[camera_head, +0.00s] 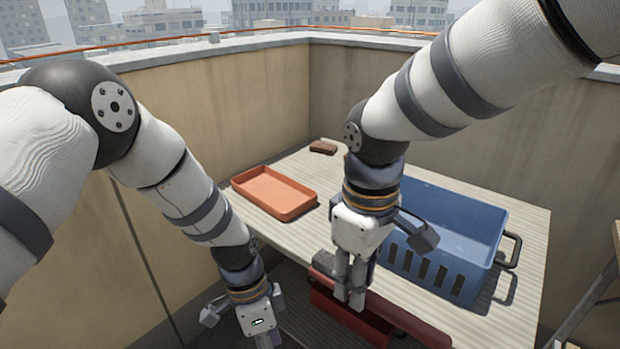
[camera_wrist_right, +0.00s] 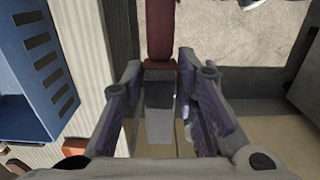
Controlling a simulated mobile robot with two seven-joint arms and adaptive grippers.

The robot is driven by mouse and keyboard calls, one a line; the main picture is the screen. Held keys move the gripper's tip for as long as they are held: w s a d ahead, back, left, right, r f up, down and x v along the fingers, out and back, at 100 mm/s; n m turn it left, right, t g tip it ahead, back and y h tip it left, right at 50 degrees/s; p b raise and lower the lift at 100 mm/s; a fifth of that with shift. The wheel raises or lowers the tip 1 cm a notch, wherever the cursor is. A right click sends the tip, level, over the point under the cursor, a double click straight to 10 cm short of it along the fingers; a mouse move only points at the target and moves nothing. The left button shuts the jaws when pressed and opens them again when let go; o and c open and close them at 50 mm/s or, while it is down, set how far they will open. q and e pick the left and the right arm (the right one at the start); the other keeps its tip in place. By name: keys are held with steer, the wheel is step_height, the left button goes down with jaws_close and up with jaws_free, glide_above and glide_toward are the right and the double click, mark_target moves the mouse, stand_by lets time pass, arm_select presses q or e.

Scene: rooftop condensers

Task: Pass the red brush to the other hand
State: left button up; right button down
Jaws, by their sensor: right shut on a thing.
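The red brush (camera_head: 415,322) is held in my right gripper (camera_head: 350,290), at the near edge of the table. Its long dark red part slopes down to the right in the head view, with a lower red part beneath. In the right wrist view a dark red length of the brush (camera_wrist_right: 160,32) runs up from between the fingers. The fingers hide part of the brush. My left gripper (camera_head: 268,338) points down at the bottom of the head view, left of the brush and apart from it. Its fingertips are cut off by the frame edge.
A slatted table (camera_head: 520,240) bears an orange tray (camera_head: 262,205) at left, a blue crate (camera_head: 480,225) with slotted sides at right, and a small brown block (camera_head: 323,147) at the back. Parapet walls (camera_head: 220,110) enclose the back and left.

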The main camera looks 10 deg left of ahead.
arm_select(q)
steer(key=w+d+r+m, duration=0.3)
steer(key=w+r+m, duration=0.3)
steer(key=r, duration=0.6)
steer(key=m+h, duration=0.1)
steer(key=m, duration=0.5)
glide_toward(325, 254)
steer(key=r, duration=0.2)
steer(key=shift+m+g, duration=0.3)
steer(key=x, duration=1.1)
steer(key=shift+w+a+f, duration=0.2)
steer(key=shift+w+f, duration=0.1)
steer(key=shift+f, duration=0.15)
jaws_close()
arm_select(e)
steer(key=c, duration=1.2)
jaws_free()
